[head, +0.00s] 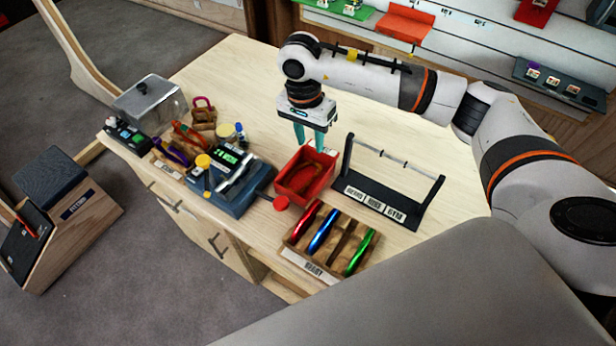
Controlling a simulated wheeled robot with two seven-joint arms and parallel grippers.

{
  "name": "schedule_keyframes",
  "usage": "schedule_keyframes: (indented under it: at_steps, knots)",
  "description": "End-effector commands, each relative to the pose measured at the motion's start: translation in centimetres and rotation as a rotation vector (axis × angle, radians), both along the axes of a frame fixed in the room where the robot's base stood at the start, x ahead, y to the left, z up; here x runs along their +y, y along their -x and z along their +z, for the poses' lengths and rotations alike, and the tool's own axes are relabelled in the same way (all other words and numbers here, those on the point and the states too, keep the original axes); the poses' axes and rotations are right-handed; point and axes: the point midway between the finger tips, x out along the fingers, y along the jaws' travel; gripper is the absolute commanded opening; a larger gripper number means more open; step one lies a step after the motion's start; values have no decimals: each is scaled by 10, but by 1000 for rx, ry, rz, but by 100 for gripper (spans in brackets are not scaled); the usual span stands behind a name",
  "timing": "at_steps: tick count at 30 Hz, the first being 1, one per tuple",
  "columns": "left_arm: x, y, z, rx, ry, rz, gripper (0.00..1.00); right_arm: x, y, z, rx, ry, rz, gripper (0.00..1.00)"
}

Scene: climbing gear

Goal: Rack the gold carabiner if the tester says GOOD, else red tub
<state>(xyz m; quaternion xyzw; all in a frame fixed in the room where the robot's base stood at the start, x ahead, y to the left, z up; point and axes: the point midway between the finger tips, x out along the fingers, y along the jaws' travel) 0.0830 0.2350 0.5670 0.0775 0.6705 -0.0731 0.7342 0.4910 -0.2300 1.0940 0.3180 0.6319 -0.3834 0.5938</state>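The tester (224,198) is a blue-grey box at the left middle of the table. Its small screen (227,156) shows green lettering too small to read surely. The red tub (291,194) stands right of it, with a curved orange-red shape inside that I cannot identify. The rack (408,214) is a black frame with a metal rod, bare of carabiners, and white labels on its base. I cannot make out a gold carabiner. My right gripper (310,138) points down above the tub's back side, its teal fingers apart with nothing seen between them. My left gripper is out of view.
A wooden tray (287,243) in front holds red, blue and green carabiners, with one dark slot apparently empty. A red knob (281,203) sticks out between tester and tub. Small gear and a clear-sided box (150,100) crowd the left. The back right tabletop is clear.

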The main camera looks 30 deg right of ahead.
Motion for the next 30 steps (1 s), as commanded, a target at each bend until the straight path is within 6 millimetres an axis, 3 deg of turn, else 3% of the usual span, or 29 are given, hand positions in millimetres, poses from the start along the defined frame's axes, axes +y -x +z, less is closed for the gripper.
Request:
schedule_keyframes:
  at_steps: [6, 12, 30]
  knots:
    - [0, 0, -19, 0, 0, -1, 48, 3, -5, 44, -5, -1, 1, 35]
    - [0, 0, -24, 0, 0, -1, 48, 4, -7, 68, -2, 0, 1, 35]
    - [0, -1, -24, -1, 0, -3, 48, 4, -7, 74, 0, 0, 1, 35]
